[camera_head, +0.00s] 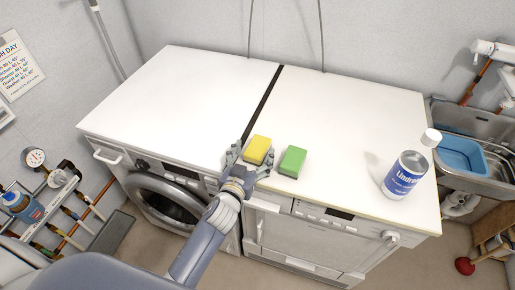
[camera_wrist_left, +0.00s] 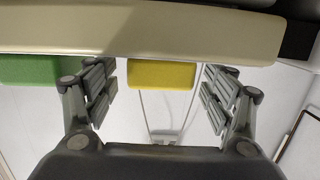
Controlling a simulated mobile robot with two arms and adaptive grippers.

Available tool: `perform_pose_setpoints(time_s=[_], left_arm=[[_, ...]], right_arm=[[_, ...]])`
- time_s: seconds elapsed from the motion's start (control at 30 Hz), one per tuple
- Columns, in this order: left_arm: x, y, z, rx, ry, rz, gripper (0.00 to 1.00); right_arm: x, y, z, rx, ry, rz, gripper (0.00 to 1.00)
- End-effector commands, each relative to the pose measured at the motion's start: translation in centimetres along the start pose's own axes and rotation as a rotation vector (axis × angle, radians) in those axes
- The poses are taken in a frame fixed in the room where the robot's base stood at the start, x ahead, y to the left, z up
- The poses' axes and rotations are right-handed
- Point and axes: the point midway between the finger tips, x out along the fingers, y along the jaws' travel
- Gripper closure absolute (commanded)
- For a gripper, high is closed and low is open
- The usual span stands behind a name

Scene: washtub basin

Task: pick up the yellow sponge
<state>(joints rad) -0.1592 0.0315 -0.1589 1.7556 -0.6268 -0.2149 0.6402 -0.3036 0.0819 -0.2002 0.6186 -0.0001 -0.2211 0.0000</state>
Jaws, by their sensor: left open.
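The yellow sponge (camera_head: 257,149) lies on the white top near its front edge, by the dark gap between the two machines. My left gripper (camera_head: 249,160) is open at the front of the sponge, with a finger toward each side. In the left wrist view the yellow sponge (camera_wrist_left: 160,75) shows between the two spread fingers (camera_wrist_left: 160,88), with space on both sides. I cannot tell how far the fingers reach along it. My right gripper is not in view.
A green sponge (camera_head: 292,161) lies close to the right of the yellow one; it also shows in the left wrist view (camera_wrist_left: 35,69). A white-and-blue bottle (camera_head: 405,175) stands at the right. A sink with a blue basin (camera_head: 461,156) is beyond. The back of the top is clear.

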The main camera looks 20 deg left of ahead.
Motion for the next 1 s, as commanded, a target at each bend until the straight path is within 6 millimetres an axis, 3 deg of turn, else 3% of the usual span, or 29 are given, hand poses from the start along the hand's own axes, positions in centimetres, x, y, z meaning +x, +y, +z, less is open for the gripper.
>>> perform_pose_setpoints(time_s=[0.2,0.53,0.57,0.73,1.0], left_arm=[[2.7,0.2,0.1,0.000,0.002,0.000,0.24],[3.3,0.2,0.2,0.000,0.001,0.000,0.24],[3.3,0.2,0.2,0.000,0.001,0.000,0.26],[3.3,0.2,0.2,-0.001,0.001,0.000,0.64],[3.3,0.2,0.2,0.000,0.000,0.000,0.67]], right_arm=[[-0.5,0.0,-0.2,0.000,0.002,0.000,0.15],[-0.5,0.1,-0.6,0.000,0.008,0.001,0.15],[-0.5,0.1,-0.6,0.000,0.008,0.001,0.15],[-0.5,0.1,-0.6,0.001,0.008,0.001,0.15],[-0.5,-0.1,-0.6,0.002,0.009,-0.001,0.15]])
